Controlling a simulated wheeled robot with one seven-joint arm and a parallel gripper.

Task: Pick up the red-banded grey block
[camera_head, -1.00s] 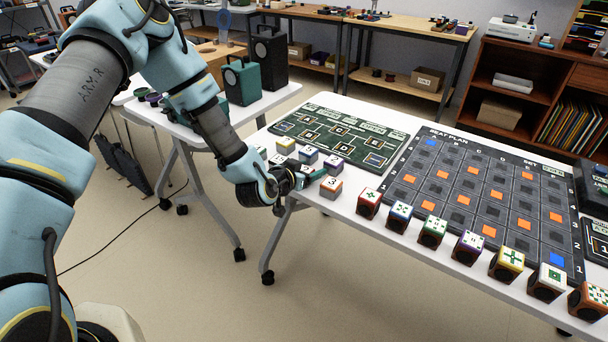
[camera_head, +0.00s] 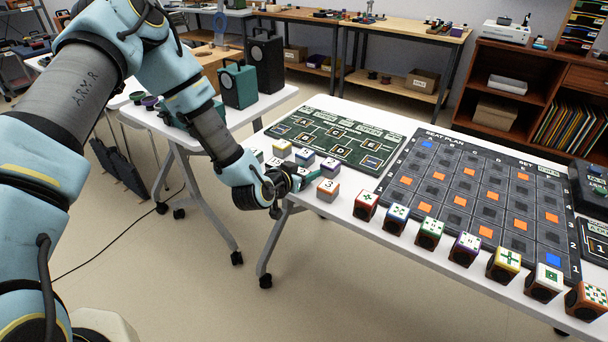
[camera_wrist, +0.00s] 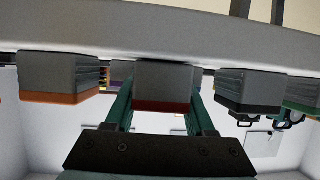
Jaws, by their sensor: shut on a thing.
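The red-banded grey block (camera_wrist: 165,82) is in the middle of the wrist view, which shows the scene upside down. Its dark red band is at the end nearest the gripper body. My gripper (camera_wrist: 163,100) has one green finger on each side of the block, against its sides. The block appears to rest on the white table, level with its neighbours. In the head view, my gripper (camera_head: 302,179) is low at the table's left front edge and hides most of this block.
The orange one shows in the head view (camera_head: 328,190). More blocks stand behind, near a green board (camera_head: 337,134). Speaker cubes (camera_head: 430,234) line the table front.

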